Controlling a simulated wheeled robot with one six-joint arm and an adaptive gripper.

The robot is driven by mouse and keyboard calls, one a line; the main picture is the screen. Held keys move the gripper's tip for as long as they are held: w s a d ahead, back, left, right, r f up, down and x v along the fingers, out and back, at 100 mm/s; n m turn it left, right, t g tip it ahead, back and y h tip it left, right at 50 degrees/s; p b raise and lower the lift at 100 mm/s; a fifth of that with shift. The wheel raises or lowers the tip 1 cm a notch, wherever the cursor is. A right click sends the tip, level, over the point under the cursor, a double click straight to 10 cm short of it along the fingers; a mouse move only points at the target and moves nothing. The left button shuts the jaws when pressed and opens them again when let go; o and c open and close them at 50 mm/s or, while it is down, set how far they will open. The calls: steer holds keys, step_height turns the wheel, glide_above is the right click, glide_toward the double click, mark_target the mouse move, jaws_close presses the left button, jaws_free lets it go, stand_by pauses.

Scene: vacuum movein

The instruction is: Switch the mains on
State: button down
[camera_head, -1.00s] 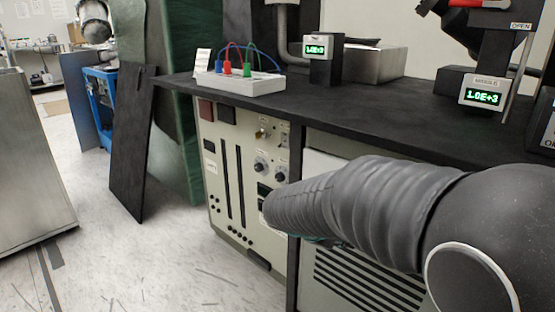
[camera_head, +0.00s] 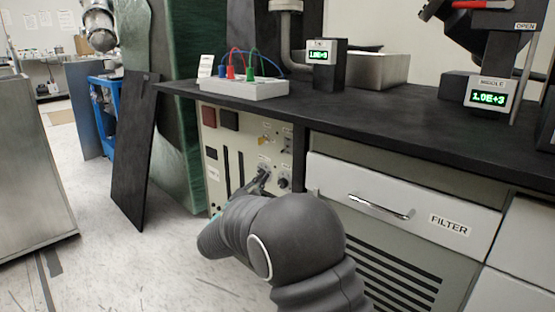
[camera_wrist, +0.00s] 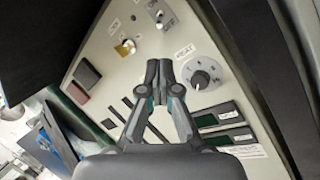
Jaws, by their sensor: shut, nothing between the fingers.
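A cream control panel (camera_head: 211,163) is set under the black bench. Its upper part carries a brass-coloured switch (camera_head: 265,140), which shows in the wrist view (camera_wrist: 125,47), and another small switch (camera_wrist: 164,18) to its right there. The small labels by these two are too blurred to read, so I cannot tell which is the mains. A round knob (camera_wrist: 201,77) with a label like HEAT is right of my gripper (camera_wrist: 159,66) in the wrist view. My gripper is shut and empty in front of the panel.
The black bench top (camera_head: 390,118) overhangs the panel. A white socket box (camera_head: 243,87) with coloured plugs and leads stands on it. A FILTER drawer (camera_head: 400,196) with a handle is right of the panel. A dark board (camera_head: 133,150) leans at left; floor lies clear before it.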

mark_target(284, 150)
stand_by(0.3)
steer(key=x, duration=1)
steer(key=shift+d+r+p, duration=0.15)
steer(key=shift+r+p, duration=0.05)
steer(key=shift+p, duration=0.1)
